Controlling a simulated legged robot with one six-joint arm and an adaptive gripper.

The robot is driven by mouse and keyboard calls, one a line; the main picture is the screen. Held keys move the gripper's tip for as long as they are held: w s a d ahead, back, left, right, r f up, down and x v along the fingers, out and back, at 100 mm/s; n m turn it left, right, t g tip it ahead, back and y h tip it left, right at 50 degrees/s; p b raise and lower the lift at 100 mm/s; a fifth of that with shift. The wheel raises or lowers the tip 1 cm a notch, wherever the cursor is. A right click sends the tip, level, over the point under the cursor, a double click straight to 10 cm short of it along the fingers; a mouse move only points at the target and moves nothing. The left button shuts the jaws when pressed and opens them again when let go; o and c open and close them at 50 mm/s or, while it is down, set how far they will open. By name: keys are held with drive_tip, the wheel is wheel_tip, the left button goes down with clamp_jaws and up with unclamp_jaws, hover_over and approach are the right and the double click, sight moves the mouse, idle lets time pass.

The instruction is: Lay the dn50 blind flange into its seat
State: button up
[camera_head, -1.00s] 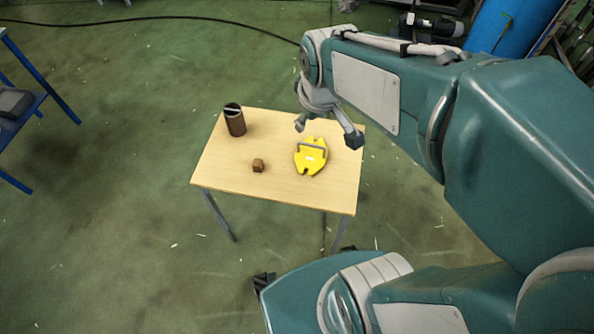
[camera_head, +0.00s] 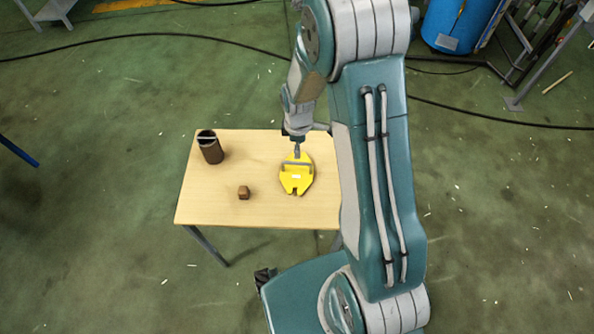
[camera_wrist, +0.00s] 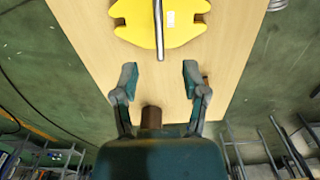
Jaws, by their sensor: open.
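A yellow plate with notched ends and a grey bar handle, which I take to be the blind flange (camera_head: 297,180), lies on the wooden table. It also shows at the top of the wrist view (camera_wrist: 185,28), its bar running lengthwise in the picture. My gripper (camera_head: 297,152) is above the plate's far end and hides part of it. In the wrist view my gripper (camera_wrist: 160,78) is open and empty. Its two fingers are wide apart, short of the plate, with the bar's line between them. I cannot identify the seat.
A brown open cylinder (camera_head: 211,148) stands at the table's back left. A small brown block (camera_head: 244,192) lies left of the plate. The left part of the wooden table (camera_head: 200,195) is otherwise clear. A black cable (camera_head: 150,38) crosses the floor behind.

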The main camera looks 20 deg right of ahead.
sight(297, 164)
drive_tip(key=f, duration=0.4)
drive_tip(key=shift+a, duration=0.2)
drive_tip(key=shift+w+f, duration=0.15)
drive_tip(key=shift+f, duration=2.65)
clamp_jaws()
